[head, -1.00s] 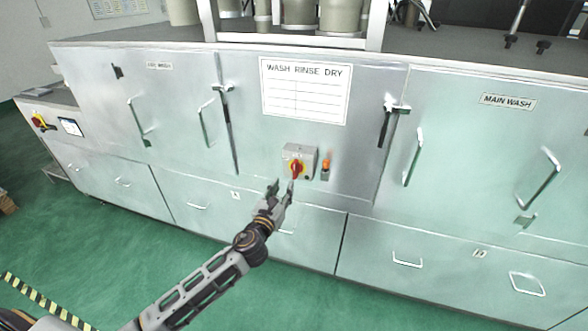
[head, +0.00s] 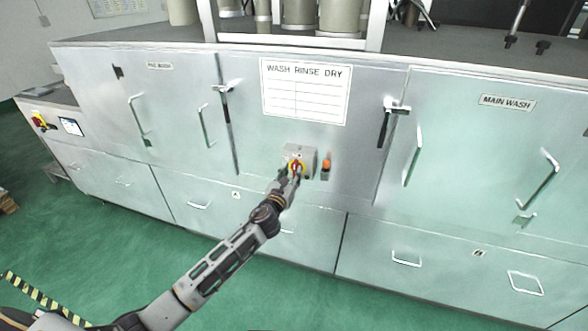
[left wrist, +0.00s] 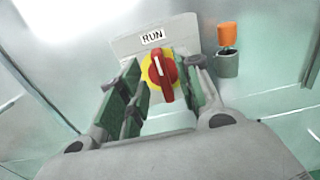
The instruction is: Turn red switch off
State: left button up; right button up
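The red switch (head: 296,168) is a rotary knob on a yellow disc, mounted on a small grey box on the machine's front. In the left wrist view the red knob (left wrist: 162,76) stands roughly upright, its long end pointing down, below a "RUN" label (left wrist: 153,36). My left gripper (head: 288,174) is right in front of the switch and partly covers it in the head view. In the left wrist view its fingers (left wrist: 165,88) are apart on either side of the knob, with gaps showing. It appears to hold nothing. My right gripper is out of view.
An orange-topped indicator (head: 326,167) sits just right of the switch box; it also shows in the left wrist view (left wrist: 227,36). Door handles and latches (head: 388,115) stick out from the steel front. A second red-and-yellow switch (head: 39,121) is at far left.

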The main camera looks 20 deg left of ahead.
aim_at(294, 168)
pick_arm(q)
jog(key=shift+w, duration=1.7)
grip_shut()
